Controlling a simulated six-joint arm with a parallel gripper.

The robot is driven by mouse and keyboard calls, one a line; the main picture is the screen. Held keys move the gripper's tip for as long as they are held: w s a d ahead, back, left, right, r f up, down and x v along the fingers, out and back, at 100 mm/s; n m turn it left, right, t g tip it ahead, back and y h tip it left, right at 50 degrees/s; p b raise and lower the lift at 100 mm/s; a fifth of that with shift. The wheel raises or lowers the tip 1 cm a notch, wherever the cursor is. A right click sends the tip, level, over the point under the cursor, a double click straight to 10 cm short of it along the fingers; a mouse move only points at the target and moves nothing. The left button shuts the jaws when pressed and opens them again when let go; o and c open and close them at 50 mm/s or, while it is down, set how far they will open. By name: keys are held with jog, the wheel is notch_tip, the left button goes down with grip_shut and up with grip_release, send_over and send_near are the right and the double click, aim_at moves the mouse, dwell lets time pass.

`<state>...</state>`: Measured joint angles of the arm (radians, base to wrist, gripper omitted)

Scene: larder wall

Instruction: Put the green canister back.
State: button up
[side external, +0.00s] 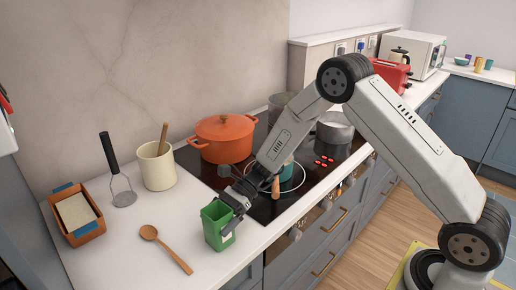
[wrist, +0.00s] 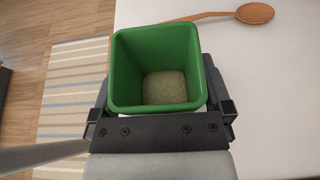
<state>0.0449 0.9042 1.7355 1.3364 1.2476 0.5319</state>
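The green canister (side external: 213,226) is a square, open-topped box near the front edge of the white counter, left of the hob. A pale label shows low on its side. In the wrist view the canister (wrist: 155,52) is upright, with pale beige-green contents at its bottom. My gripper (side external: 236,200) reaches it from the hob side. In the wrist view my gripper (wrist: 160,95) has a finger on each side of the canister, shut on it. I cannot tell whether its base touches the counter.
A wooden spoon (side external: 165,249) lies left of the canister. Behind are a cream crock (side external: 158,169), a masher (side external: 122,190) and a brown tray (side external: 87,234) with a sponge-like block. An orange pot (side external: 222,139) and other pans stand on the black hob (side external: 265,209).

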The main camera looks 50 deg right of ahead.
jog(key=shift+r, duration=0.15)
jog(key=shift+d+r, duration=0.1)
jog(key=shift+d, duration=0.1)
jog(key=v, duration=1.1)
jog(key=shift+d, duration=0.3)
jog(key=shift+r, duration=0.1)
jog(key=s+d+n+t+h, duration=0.2)
jog(key=s+d+n+h, duration=0.1)
jog(key=s+n+h, duration=1)
jog(key=s+n, duration=0.4)
jog(key=n, duration=0.1)
jog(key=shift+s+r+t, duration=0.25)
jog(key=shift+s+t, duration=0.05)
